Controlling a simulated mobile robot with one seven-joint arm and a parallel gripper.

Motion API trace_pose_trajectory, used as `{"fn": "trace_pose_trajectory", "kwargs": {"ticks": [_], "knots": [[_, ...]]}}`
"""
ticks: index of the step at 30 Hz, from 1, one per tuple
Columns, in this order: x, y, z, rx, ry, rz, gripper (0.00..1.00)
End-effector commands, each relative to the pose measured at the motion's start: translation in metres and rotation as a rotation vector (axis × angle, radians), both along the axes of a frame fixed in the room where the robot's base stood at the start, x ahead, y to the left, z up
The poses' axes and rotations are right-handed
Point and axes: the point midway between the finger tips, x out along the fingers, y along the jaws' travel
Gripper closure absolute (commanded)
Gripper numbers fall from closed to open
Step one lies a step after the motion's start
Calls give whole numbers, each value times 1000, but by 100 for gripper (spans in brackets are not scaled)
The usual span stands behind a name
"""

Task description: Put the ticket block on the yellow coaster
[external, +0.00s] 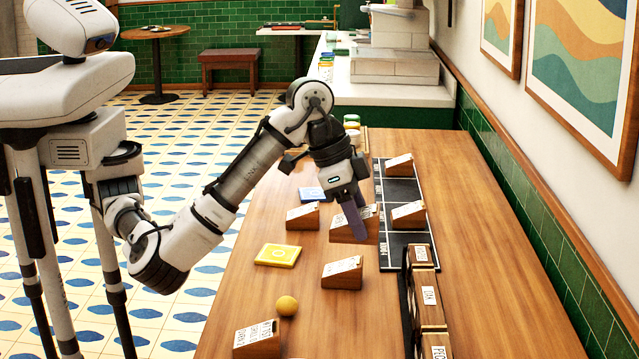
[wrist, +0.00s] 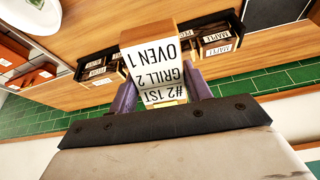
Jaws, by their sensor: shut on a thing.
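The ticket block, a wooden wedge with a white printed face, is between the purple fingers of my gripper (wrist: 160,97). In the wrist view the block (wrist: 158,62) shows lines reading "OVEN 1", "GRILL 2" and "#2 1ST". In the external view my gripper (external: 355,215) points down over the table, with the block (external: 340,233) at its fingers; whether its base touches the wood is unclear. The yellow coaster (external: 278,255) lies flat and empty on the table, left of and nearer than my gripper. It is not clearly visible in the wrist view.
Other labelled wedges stand near: one left of my gripper (external: 302,216), one nearer (external: 342,274), one at the front (external: 256,339). A yellow ball (external: 287,305), a blue coaster (external: 314,194), a black gridded strip (external: 398,237) and a rack of wooden boxes (external: 428,296) surround them.

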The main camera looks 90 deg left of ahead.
Motion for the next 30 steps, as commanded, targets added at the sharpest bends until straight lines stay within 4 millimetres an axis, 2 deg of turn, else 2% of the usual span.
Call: {"fn": "trace_pose_trajectory", "kwargs": {"ticks": [3,7,11,14,20,24,27,30], "knots": [[0,0,11,-1,-1,0,76],[0,1,14,0,-1,4,76],[-2,15,15,0,-2,89,76],[-7,43,16,-1,-4,256,76],[-39,129,20,-3,-1,814,76],[-77,188,22,-4,0,1255,76],[-107,220,23,-4,2,1537,76],[-133,243,24,-3,2,1765,76]]}}
